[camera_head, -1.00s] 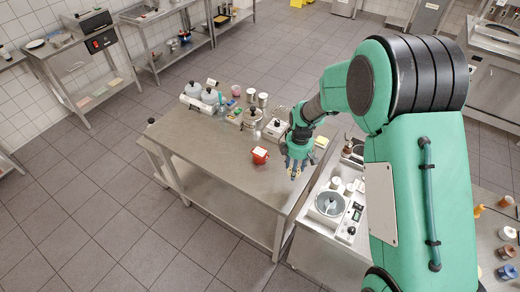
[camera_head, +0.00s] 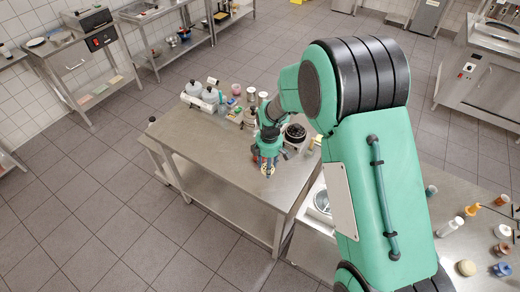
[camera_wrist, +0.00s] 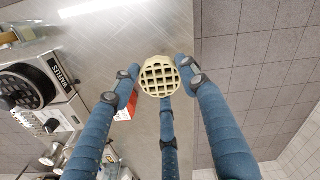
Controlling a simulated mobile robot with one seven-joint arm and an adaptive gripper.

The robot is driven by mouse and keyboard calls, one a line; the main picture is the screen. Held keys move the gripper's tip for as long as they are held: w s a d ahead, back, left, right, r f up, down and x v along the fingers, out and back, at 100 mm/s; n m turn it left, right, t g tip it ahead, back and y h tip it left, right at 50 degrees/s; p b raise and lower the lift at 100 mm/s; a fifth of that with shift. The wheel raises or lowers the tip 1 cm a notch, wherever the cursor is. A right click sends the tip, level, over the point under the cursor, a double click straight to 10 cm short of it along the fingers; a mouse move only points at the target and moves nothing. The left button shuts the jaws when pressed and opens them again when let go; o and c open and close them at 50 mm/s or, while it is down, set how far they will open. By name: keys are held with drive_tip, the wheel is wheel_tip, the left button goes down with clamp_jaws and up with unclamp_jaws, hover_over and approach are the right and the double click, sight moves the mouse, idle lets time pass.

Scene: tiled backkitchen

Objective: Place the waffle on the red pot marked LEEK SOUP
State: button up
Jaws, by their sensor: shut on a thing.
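My gripper (camera_head: 268,170) is over the steel table in the head view. In the wrist view its blue fingers (camera_wrist: 160,82) are shut around a pale, round waffle (camera_wrist: 160,76) with a square grid. The waffle is held at the fingertips, clear of the tabletop. A red and white object (camera_wrist: 125,109), likely the red pot, is below and left of the waffle in the wrist view, partly hidden behind a finger. Its marking cannot be read. In the head view my gripper covers most or all of it.
The steel table (camera_head: 200,142) has bare top left of my gripper. An open waffle iron with a black round plate (camera_head: 295,133), labelled WAFFLES in the wrist view (camera_wrist: 60,76), stands right of my gripper. Canisters and jars (camera_head: 210,95) crowd the table's back edge.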

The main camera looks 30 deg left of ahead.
drive_tip(key=w+a+p, duration=0.1)
drive_tip(key=w+a, duration=0.2)
drive_tip(key=w+a+f, duration=0.1)
drive_tip(key=w+a, duration=0.3)
drive_tip(key=w+a+p, duration=0.1)
drive_tip(key=w+a, duration=0.3)
drive_tip(key=shift+w+f+p, duration=0.2)
drive_tip(key=shift+p, duration=0.1)
drive_tip(key=shift+f, duration=0.1)
idle(0.4)
drive_tip(key=shift+f+p, duration=0.55)
drive_tip(key=shift+f, duration=1.15)
drive_tip(key=shift+f, duration=0.1)
drive_tip(key=o, duration=1.2)
drive_tip(key=shift+r+b, duration=1.15)
drive_tip(key=shift+r, duration=4.95)
